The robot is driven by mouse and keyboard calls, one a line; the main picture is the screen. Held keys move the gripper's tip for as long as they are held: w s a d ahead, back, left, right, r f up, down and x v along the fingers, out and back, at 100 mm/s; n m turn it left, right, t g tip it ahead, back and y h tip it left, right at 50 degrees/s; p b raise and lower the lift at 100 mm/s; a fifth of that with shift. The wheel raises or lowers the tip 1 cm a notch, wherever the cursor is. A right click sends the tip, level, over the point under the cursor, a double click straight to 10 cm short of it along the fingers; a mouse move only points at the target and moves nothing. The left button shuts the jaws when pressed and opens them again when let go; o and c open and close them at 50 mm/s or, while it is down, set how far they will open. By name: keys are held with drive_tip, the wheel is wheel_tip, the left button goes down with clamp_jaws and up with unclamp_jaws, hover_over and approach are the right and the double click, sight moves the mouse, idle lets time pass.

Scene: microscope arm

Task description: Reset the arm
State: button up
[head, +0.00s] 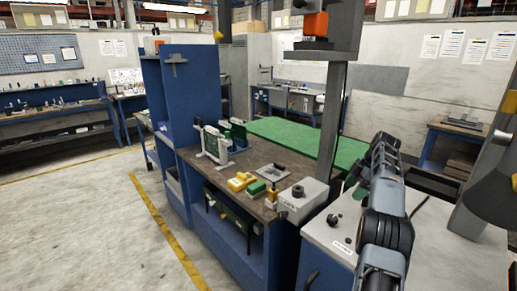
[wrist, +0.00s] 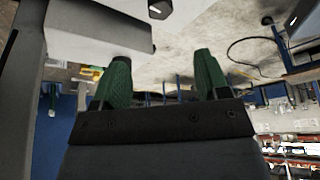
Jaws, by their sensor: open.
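In the head view, a grey upright post (head: 332,125) rises from a pale box-shaped base (head: 307,205) with a black knob (head: 298,191) at the bench's right end. A dark grey head (head: 337,40) with an orange block (head: 315,24) sits at the post's top. My gripper is open and empty, its two green fingers apart in the wrist view (wrist: 163,78). A grey box-shaped part (wrist: 95,32) lies past the left finger, with a grey post-like part (wrist: 24,60) at the left edge. In the head view my arm reaches up beside the post; its fingertips are hard to make out.
The bench top (head: 257,162) holds yellow blocks (head: 241,181), a green block (head: 256,189) and a white-framed fixture (head: 214,143). A blue cabinet (head: 197,90) stands at its far left. A green mat (head: 305,138) lies behind. The floor at left is open.

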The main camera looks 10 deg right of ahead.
wheel_tip(320, 180, down, 6)
drive_tip(key=d+m, duration=0.1)
drive_tip(key=m, duration=0.7)
drive_tip(key=s+a+r+m+t+h, duration=0.1)
drive_tip(key=s+a+m, duration=0.1)
drive_tip(key=s+a, duration=0.6)
drive_tip(key=s+a+r+m+t+h, duration=0.1)
drive_tip(key=s+a+m+h, duration=0.1)
drive_tip(key=s+a, duration=0.5)
drive_tip(key=s+a+m+h, duration=0.1)
drive_tip(key=s+a+m, duration=0.2)
drive_tip(key=s+a, duration=0.5)
drive_tip(key=a, duration=0.9)
drive_tip(key=shift+s+a+r+t, duration=0.25)
drive_tip(key=shift+s+r+t, duration=0.05)
drive_tip(key=shift+r+t, duration=0.1)
drive_tip(key=shift+a+r, duration=0.2)
drive_tip(key=shift+a, duration=0.15)
